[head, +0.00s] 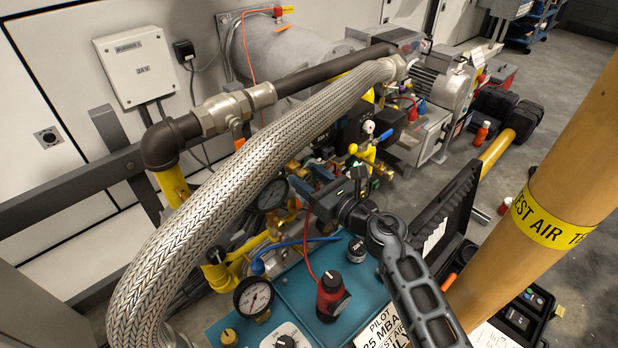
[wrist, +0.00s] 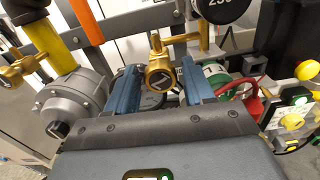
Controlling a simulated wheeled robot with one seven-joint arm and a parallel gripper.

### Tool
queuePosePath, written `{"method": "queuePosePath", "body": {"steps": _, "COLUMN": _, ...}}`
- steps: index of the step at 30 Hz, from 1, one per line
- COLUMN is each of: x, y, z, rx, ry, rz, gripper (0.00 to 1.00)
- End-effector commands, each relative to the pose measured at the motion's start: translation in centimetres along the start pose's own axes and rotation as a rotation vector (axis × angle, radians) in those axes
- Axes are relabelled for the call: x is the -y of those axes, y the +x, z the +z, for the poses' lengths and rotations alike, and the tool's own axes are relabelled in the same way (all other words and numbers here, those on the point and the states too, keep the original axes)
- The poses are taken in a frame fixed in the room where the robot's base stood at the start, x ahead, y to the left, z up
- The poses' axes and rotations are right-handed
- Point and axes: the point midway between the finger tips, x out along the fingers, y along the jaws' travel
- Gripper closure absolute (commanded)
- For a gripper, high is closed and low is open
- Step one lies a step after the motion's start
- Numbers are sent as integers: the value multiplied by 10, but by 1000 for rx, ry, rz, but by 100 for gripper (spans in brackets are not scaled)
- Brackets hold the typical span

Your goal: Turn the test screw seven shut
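A brass fitting (wrist: 160,74) with a round end face and a dark slanted mark on it stands between my fingers in the wrist view. No number shows on it, so I cannot confirm that it is test screw seven. My gripper (wrist: 158,68) is open, with one blue finger on each side of this fitting. Gaps show between the fingers and the brass, and how deep the fitting sits is hard to judge. In the head view my dark wrist reaches in over the burner pipework, and the fingertips and the fitting cannot be made out there.
A grey round regulator body (wrist: 72,98) lies close left of my fingers. Green and red parts with a red cable (wrist: 250,100) crowd the right. A thick braided hose (head: 240,190) arches across the left in the head view. A yellow-banded post (head: 545,220) stands at the right.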

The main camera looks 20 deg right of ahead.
Motion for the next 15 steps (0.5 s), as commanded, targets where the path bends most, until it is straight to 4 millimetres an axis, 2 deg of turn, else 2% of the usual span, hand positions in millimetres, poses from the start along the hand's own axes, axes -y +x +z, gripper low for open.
{"method": "queuePosePath", "body": {"steps": 2, "x": 0, "y": 0, "z": 0, "rx": 0, "ry": 0, "rz": 0, "gripper": 56}}
{"method": "queuePosePath", "body": {"steps": 13, "x": 0, "y": 0, "z": 0, "rx": 0, "ry": 0, "rz": 0, "gripper": 91}}
{"method": "queuePosePath", "body": {"steps": 15, "x": 0, "y": 0, "z": 0, "rx": 0, "ry": 0, "rz": 0, "gripper": 93}}
